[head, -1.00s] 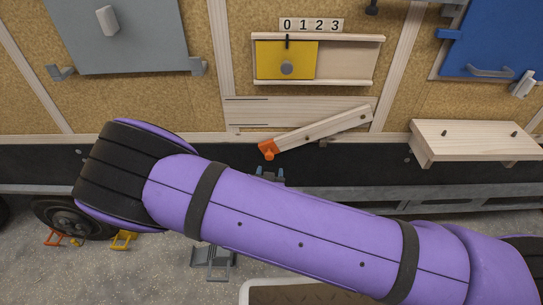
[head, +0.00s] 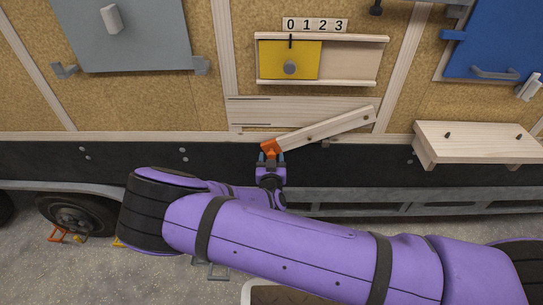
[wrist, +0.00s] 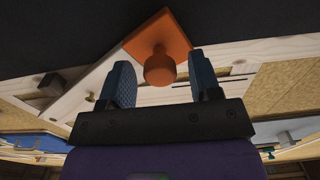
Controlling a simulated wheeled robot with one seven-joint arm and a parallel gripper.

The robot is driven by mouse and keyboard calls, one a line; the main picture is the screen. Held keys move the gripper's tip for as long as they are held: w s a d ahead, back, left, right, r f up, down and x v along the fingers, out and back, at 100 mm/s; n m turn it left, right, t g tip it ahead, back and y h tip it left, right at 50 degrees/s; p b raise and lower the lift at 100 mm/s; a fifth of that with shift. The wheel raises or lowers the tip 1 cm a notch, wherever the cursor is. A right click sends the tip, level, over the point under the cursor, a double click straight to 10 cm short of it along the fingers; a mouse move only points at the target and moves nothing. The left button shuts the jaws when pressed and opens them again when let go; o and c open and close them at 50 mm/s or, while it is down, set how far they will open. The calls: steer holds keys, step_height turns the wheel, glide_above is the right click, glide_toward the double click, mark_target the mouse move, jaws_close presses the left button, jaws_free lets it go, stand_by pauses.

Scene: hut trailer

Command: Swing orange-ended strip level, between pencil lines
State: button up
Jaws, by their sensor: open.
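The wooden strip (head: 325,129) slants on the trailer wall, its orange end (head: 269,146) low at the left and its other end higher at the right, by a dark bolt. Two dark pencil lines (head: 250,98) mark the left of the pale board behind it; the orange end hangs below them. My gripper (head: 271,157) is just below the orange end, pointing at it. In the wrist view, the open fingers (wrist: 160,60) stand either side of the orange knob (wrist: 159,69), with visible gaps. Whether the knob is fully between the fingertips is hard to tell.
Above is a yellow sliding panel (head: 281,60) in a wooden frame under a 0123 scale (head: 315,25). A wooden shelf (head: 480,135) juts out at the right. A grey door (head: 130,40) and a blue door (head: 495,40) flank the wall. A dark band runs below the strip.

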steer(key=shift+w, duration=0.8)
steer(key=shift+c, duration=0.3)
jaws_close()
steer(key=a+r+m, duration=0.1)
steer(key=r, duration=0.3)
steer(key=a+r+m, duration=0.1)
steer(key=r+m, duration=0.1)
steer(key=r, duration=0.2)
steer(key=a+r+m, duration=0.1)
steer(key=r, duration=0.4)
steer(key=shift+a+r+m, duration=0.1)
steer(key=shift+m, duration=0.3)
steer(key=shift+r, duration=0.65)
steer(key=shift+o, duration=0.3)
jaws_free()
